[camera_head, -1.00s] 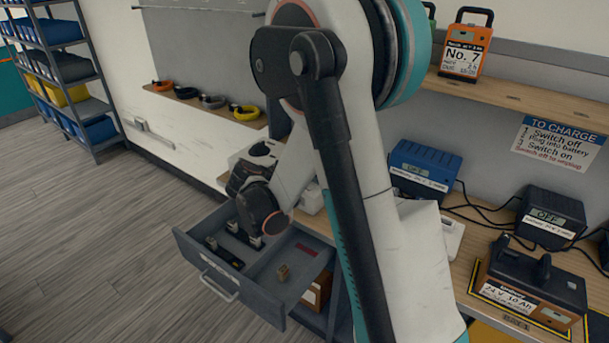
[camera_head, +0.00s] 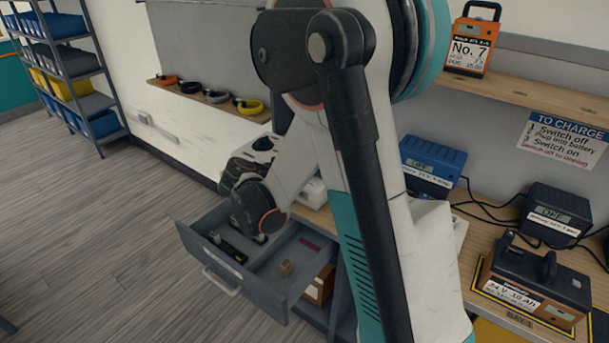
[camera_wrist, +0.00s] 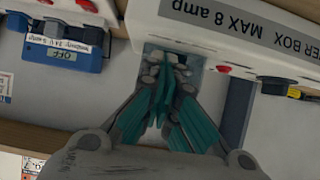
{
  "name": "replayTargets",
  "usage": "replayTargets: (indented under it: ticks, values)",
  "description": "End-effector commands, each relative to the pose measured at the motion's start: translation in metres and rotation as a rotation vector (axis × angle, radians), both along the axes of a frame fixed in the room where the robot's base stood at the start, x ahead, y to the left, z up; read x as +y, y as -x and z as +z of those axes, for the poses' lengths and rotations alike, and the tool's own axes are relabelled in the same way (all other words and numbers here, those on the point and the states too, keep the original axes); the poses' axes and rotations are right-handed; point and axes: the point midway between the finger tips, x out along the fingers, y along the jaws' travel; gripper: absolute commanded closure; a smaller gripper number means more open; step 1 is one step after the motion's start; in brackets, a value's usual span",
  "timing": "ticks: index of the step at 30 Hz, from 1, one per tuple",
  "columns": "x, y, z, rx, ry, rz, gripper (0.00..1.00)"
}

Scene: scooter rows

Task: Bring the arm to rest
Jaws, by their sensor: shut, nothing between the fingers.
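My arm rises through the middle of the head view, bent at a high elbow, with its wrist end low at the left over an open grey drawer (camera_head: 262,270). My gripper's fingers are hidden in the head view. In the wrist view my gripper (camera_wrist: 165,110) shows its teal fingers together, with nothing between them. Behind the fingertips is a white box (camera_wrist: 230,25) lettered "MAX 8 amp", with a grey patch of pale lumps beside it. I cannot tell whether the fingers touch it.
On the bench at right are a blue charger (camera_head: 432,160), a black charger (camera_head: 556,215) with cables, and a battery (camera_head: 530,280). An orange No. 7 unit (camera_head: 472,42) is on the shelf. Floor at left is clear.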

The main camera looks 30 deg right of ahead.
Motion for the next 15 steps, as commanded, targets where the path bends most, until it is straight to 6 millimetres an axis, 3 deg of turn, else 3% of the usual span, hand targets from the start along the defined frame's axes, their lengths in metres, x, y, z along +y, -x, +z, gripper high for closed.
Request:
replayTargets:
  ticks: [7,15]
  values:
    - [0.043,0.017,0.026,0.001,0.001,0.004,1.00]
    - [0.068,0.028,0.043,0.001,0.001,0.002,1.00]
